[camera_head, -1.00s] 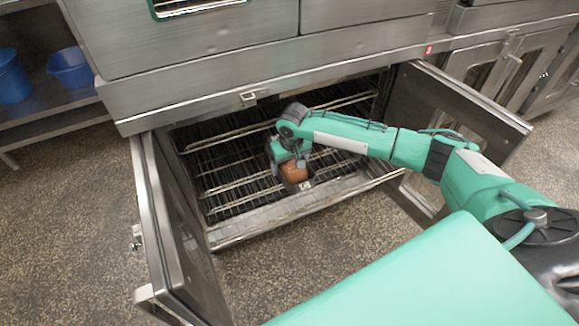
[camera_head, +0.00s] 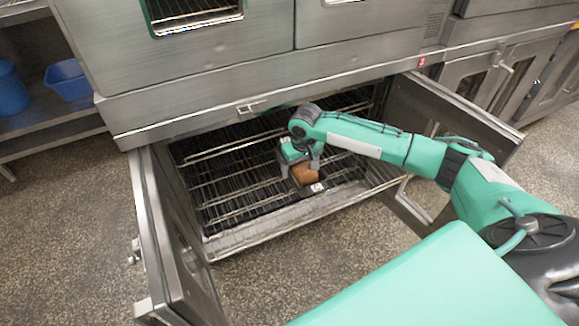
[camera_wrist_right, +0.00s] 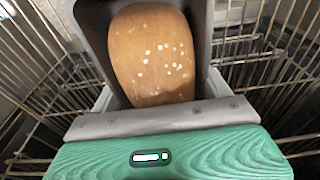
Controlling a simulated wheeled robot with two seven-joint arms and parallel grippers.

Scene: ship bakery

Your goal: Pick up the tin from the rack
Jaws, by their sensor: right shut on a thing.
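The tin (camera_wrist_right: 93,30) is a dark loaf tin holding a brown loaf (camera_wrist_right: 152,50) with pale flecks on top. It also shows in the head view (camera_head: 317,187), inside the open lower oven near its front, at or just above the rack (camera_head: 235,185). My right gripper (camera_head: 299,166) reaches down to it from above and is shut on the tin, partly hiding it. Whether the tin's underside touches the rack I cannot tell. My left gripper is not in view.
The left oven door (camera_head: 180,240) and right oven door (camera_head: 450,115) stand open on either side of my right arm. The oven's upper front (camera_head: 250,85) overhangs the opening. Blue bins (camera_head: 68,80) sit on a shelf at the far left. Speckled floor is clear in front.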

